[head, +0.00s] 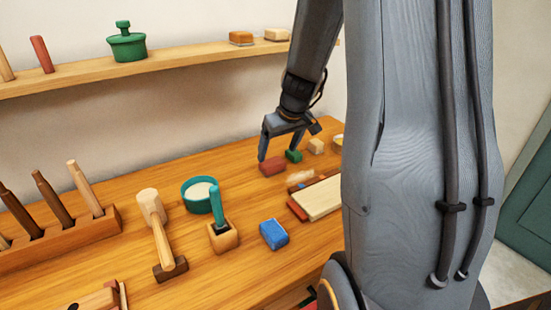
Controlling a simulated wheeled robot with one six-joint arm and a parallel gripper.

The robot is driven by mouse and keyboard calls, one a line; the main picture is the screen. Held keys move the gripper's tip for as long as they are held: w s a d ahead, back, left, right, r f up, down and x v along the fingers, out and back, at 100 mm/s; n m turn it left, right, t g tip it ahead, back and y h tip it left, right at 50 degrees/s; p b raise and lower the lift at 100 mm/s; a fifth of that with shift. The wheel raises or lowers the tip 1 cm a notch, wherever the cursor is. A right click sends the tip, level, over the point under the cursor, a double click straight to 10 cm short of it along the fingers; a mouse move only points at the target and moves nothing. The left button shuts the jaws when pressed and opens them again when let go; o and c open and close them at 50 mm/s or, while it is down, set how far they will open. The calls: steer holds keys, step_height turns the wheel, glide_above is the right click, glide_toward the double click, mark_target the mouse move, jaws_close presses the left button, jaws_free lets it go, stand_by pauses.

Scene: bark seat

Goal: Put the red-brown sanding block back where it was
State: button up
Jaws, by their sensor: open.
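A red-brown block (272,168), which looks like the sanding block, lies on the wooden workbench (150,270) toward its back right. My gripper (281,152) is open above and around this block, with its left finger close to the block's left end. I cannot tell whether the fingers touch it. A green block (294,156) and a cream block (316,146) lie in a row behind it to the right, with part of a yellow item (338,140) beyond.
In front of the block lie a pale board (322,198) and small pieces. A blue block (273,234), a brush in a wooden holder (222,238), a teal bowl (196,203), a mallet (158,230) and a tool rack (62,241) stand further left. A wall shelf (165,63) runs behind.

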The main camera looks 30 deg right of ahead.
steer(key=shift+v, duration=2.4)
